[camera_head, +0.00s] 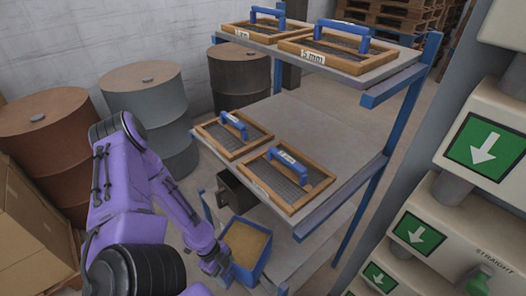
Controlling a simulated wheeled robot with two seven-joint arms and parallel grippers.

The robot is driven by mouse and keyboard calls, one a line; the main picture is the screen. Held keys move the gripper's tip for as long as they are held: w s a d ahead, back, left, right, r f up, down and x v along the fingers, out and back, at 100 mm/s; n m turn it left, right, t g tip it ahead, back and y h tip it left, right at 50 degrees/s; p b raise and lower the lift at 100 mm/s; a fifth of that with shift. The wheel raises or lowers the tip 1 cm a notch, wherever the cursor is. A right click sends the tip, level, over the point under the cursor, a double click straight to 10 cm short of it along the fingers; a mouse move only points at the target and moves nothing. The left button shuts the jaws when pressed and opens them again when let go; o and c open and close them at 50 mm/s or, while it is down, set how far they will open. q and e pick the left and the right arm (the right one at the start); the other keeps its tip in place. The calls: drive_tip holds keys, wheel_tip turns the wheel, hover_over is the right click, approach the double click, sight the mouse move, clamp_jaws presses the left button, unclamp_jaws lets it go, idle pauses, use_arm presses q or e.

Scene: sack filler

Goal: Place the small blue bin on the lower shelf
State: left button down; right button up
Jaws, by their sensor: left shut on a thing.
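The small blue bin (262,268) is filled with a tan, grainy material and sits low in the picture, at the left front of the shelf rack. My left gripper (222,264) is shut on the bin's left side; its fingertips are partly hidden. The lower shelf (312,252) shows as a grey surface beneath the middle shelf, just right of the bin. I cannot tell whether the bin touches it. My right gripper is not in view.
The middle shelf (335,130) and top shelf (372,66) carry wood-framed sieves with blue handles. Blue posts (400,130) edge the rack. A dark box (236,192) is under the middle shelf.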

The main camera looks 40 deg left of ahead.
use_arm(q)
drive_tip(key=w, duration=0.5)
drive_tip(key=w+d+f, duration=0.1)
drive_tip(key=w, duration=0.9)
drive_tip(key=shift+w+d+f+b, duration=0.1)
drive_tip(key=shift+d+f+b, duration=0.1)
drive_tip(key=shift+f+b, duration=0.15)
drive_tip(key=shift+r, duration=0.1)
drive_tip(key=shift+f+b, duration=0.2)
drive_tip(key=shift+b, duration=0.1)
drive_tip(key=shift+c, duration=1.1)
unclamp_jaws()
